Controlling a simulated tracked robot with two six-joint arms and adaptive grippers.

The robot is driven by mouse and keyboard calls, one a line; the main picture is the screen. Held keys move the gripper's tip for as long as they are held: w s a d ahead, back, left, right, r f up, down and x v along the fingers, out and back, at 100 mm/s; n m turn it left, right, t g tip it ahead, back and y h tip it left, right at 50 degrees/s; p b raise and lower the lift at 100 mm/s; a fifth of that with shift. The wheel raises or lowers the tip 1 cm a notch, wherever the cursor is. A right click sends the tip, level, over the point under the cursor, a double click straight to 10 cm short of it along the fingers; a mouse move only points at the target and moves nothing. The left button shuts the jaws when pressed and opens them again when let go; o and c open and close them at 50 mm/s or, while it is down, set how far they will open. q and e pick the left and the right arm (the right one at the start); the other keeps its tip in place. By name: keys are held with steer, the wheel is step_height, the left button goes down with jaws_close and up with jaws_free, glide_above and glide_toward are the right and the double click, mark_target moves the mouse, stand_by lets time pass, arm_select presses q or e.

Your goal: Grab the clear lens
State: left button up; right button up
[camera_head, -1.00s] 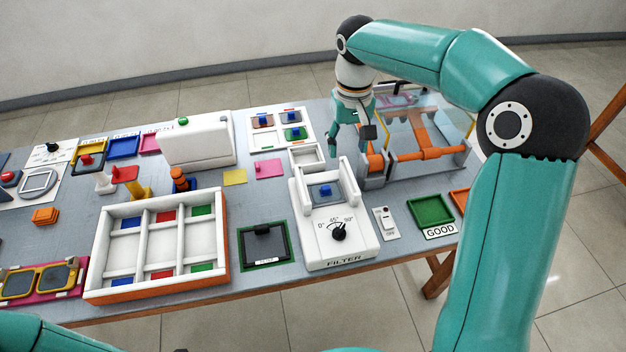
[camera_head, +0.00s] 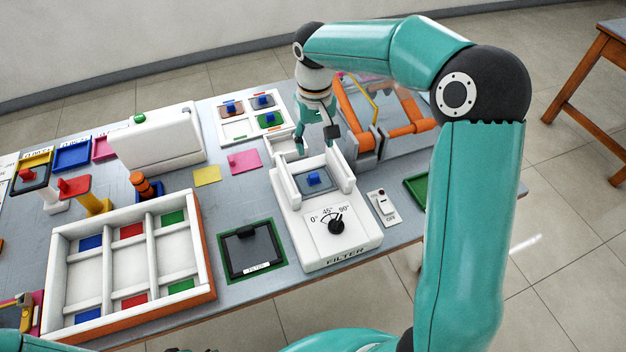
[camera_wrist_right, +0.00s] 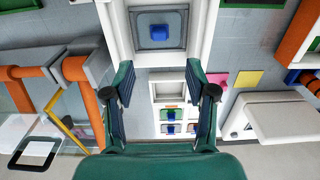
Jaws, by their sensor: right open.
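A grey square lens plate with a blue knob (camera_head: 313,180) sits in the white filter station (camera_head: 350,247). It also shows in the right wrist view (camera_wrist_right: 161,32). Smaller plates sit in a white tray (camera_head: 237,131) at the back: one grey with a blue knob (camera_head: 262,101), one brown and one green. I cannot tell for sure which plate is the clear lens. My right gripper (camera_head: 317,146) is open and empty just behind the filter station. In the right wrist view its fingers (camera_wrist_right: 158,88) are spread apart, with nothing between them. My left gripper is out of view.
The filter station's raised white side walls flank the grey plate. An orange clamp fixture (camera_head: 405,130) stands right of my right gripper. A white box (camera_head: 158,140) and a compartment tray (camera_head: 205,262) are to the left.

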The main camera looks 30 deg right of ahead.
glide_above(314, 175)
steer(key=f, duration=0.7)
steer(key=shift+s+a, duration=0.2)
steer(key=shift+a, duration=0.05)
steer(key=f, duration=0.1)
steer(key=f+p, duration=0.1)
steer(key=f, duration=0.2)
steer(key=shift+w+d+f+p, duration=0.2)
steer(key=shift+w+d+p, duration=0.05)
steer(key=shift+p, duration=0.15)
steer(key=shift+f, duration=0.5)
jaws_close()
steer(key=shift+r, duration=0.2)
steer(key=shift+r, duration=0.6)
step_height(314, 175, up, 18)
steer(key=b, duration=0.1)
steer(key=shift+r, duration=0.25)
